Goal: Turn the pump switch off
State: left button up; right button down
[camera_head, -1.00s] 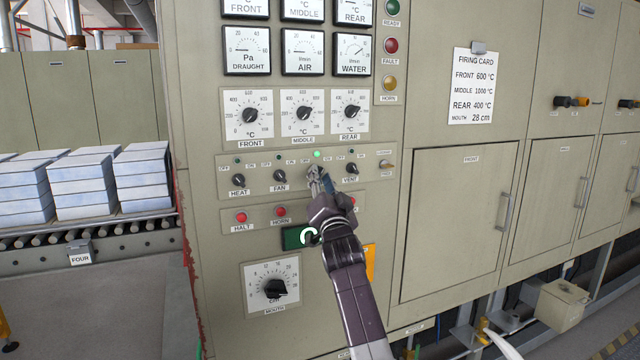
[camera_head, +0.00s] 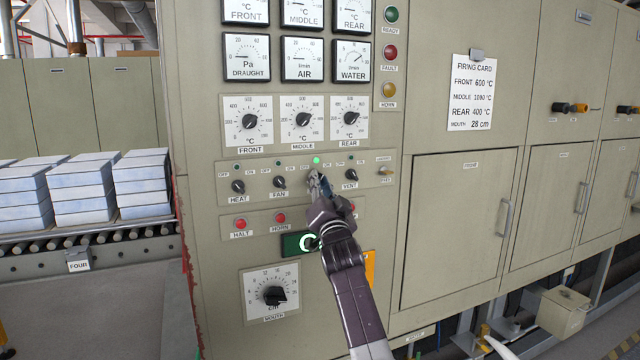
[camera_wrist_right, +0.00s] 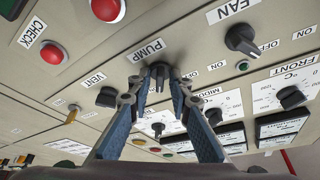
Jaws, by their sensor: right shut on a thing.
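The pump switch is a dark knob (camera_wrist_right: 160,72) on the beige panel, under its PUMP label (camera_wrist_right: 146,50) in the right wrist view. My right gripper (camera_wrist_right: 158,84) has its two blue-padded fingers on either side of this knob and is shut on it. In the head view my right gripper (camera_head: 318,182) covers most of the pump switch, between the FAN knob (camera_head: 279,181) and the VENT knob (camera_head: 351,174). The green lamp (camera_head: 316,160) above the pump switch is lit. My left gripper is not in view.
The HEAT knob (camera_head: 238,187) is further left in the same row. Red HALT (camera_head: 240,224) and HORN (camera_head: 280,218) buttons sit below. The MOUTH dial (camera_head: 273,295) is lower down. Stacked pale blocks (camera_head: 82,195) stand on a roller conveyor at left.

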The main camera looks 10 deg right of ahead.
jog(key=shift+n, duration=0.3)
jog(key=shift+d+n+g+y+p, duration=0.1)
jog(key=shift+n+g+y+p, duration=0.25)
jog(key=shift+n+y+p, duration=1.95)
jog(key=shift+d+n+g+y+p, duration=0.25)
jog(key=shift+n+y, duration=0.65)
jog(key=shift+n, duration=3.2)
jog(key=shift+n+g+y+p, duration=0.4)
jog(key=shift+n+y+p, duration=0.9)
jog(key=shift+n, duration=1.9)
jog(key=shift+y+b, duration=0.3)
jog(key=shift+y, duration=0.2)
jog(key=c, duration=2.1)
grip_release()
jog(key=shift+w, duration=0.1)
